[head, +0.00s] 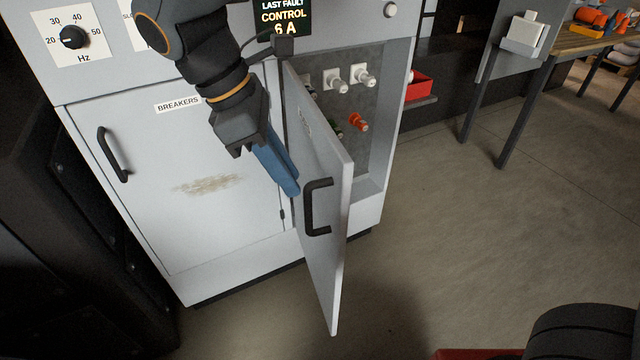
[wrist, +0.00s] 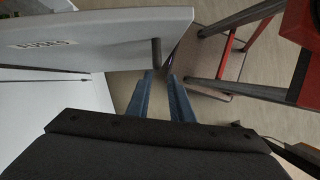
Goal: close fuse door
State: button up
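The fuse door (head: 325,255) is a light grey panel standing open, swung out from the right half of the cabinet. Its black bar handle (head: 311,208) is on the outer face. In the wrist view the door (wrist: 110,35) carries a FUSES label, and the handle (wrist: 156,52) shows just beyond my fingertips. My gripper (head: 291,190) has blue fingers and points down beside the handle, on the door's outer side. In the wrist view my gripper (wrist: 160,77) shows its two fingers apart with a gap between them. I cannot tell whether they touch the handle.
The fuse compartment (head: 375,150) is exposed, with white and orange fuses inside. The breakers door (head: 170,220) is shut at the left. A red bin (head: 418,86) sits on a shelf to the right. A workbench (head: 575,42) stands farther right.

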send_over(317, 231)
notch_tip(317, 231, down, 11)
jog(key=shift+f, duration=0.1)
dwell(0.3)
grip_shut()
